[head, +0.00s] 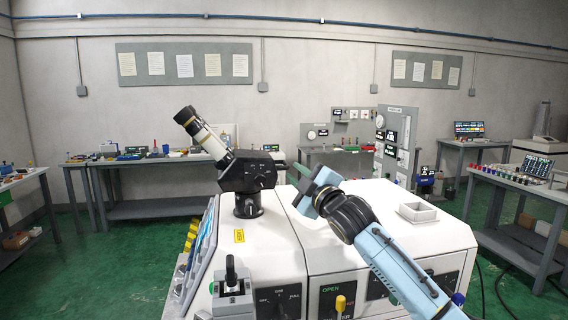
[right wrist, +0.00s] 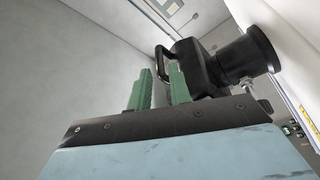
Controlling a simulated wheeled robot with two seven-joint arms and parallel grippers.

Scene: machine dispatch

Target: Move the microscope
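The microscope (head: 247,172) stands on the white machine top (head: 325,242), left of its middle. It has a black body, a round black base and a white-and-black tube tilted up to the left. In the right wrist view its black body (right wrist: 205,65) shows at the upper right, with a loop-shaped handle (right wrist: 160,58) on its left. My right gripper (head: 291,174) is just right of the body. Its two green fingers (right wrist: 159,82) stand apart, with their tips close to the handle. Contact cannot be told. My left gripper is not in view.
A small white square tray (head: 418,212) sits on the machine top at right. A black lever (head: 231,272) rises at the front left, near a tilted screen (head: 204,243). Workbenches with parts (head: 160,157) line the walls. Clear white surface lies around the microscope's base.

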